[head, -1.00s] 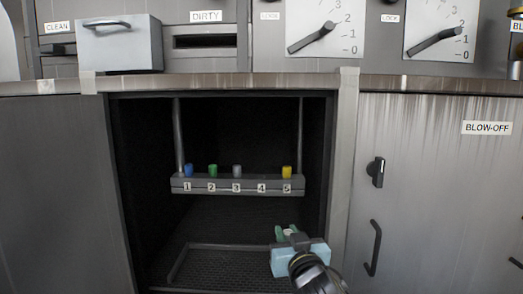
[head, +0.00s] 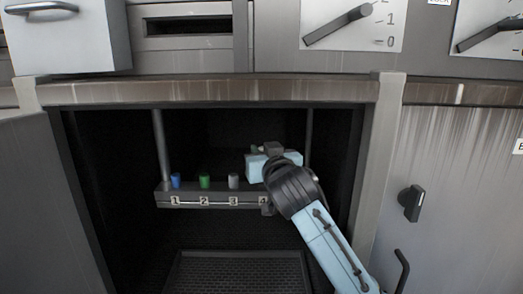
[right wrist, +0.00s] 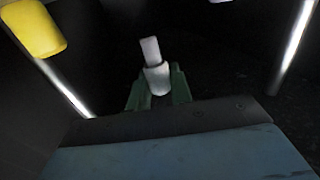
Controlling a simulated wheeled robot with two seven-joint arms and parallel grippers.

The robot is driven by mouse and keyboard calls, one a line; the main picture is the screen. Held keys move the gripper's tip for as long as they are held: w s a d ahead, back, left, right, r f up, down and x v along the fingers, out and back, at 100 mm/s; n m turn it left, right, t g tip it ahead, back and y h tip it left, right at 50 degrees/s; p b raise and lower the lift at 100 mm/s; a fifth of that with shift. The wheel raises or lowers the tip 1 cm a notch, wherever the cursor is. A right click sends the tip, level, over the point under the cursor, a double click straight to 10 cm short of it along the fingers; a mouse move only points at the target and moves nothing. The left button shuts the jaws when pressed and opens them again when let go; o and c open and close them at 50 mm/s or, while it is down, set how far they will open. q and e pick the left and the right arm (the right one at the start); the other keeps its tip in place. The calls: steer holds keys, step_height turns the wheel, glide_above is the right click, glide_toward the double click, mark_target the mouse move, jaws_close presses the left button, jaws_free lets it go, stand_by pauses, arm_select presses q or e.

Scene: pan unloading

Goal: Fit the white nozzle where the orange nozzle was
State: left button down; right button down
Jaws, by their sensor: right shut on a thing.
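My right gripper (head: 256,150) reaches into the open cabinet, over the right part of the nozzle rack (head: 190,200). Its green fingers are shut on the white nozzle (right wrist: 157,78), which stands up between the fingertips in the right wrist view. The rack shows a blue nozzle (head: 175,181) at 1, a green nozzle (head: 204,181) at 2 and a grey nozzle (head: 233,181) at 3. My arm hides the rack's right end in the head view. A yellow nozzle (right wrist: 33,27) shows at the upper left of the right wrist view. No orange nozzle shows. My left gripper is not in view.
The cabinet's side posts, its top edge (head: 220,92) and a rack support rod (head: 161,145) bound the space. A dark perforated tray (head: 235,272) lies on the cabinet floor, with free room above it. A door knob (head: 411,203) sticks out at right.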

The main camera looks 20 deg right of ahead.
steer(key=shift+f+b, duration=1.4)
steer(key=shift+f, duration=0.55)
steer(key=shift+r, duration=0.1)
steer(key=shift+f+b, duration=0.65)
steer(key=shift+f, duration=0.95)
stand_by(0.7)
steer(key=c, duration=1.2)
jaws_free()
steer(key=shift+s, duration=0.1)
steer(key=s, duration=1.3)
steer(key=shift+s+a, duration=0.1)
steer(key=shift+s, duration=0.05)
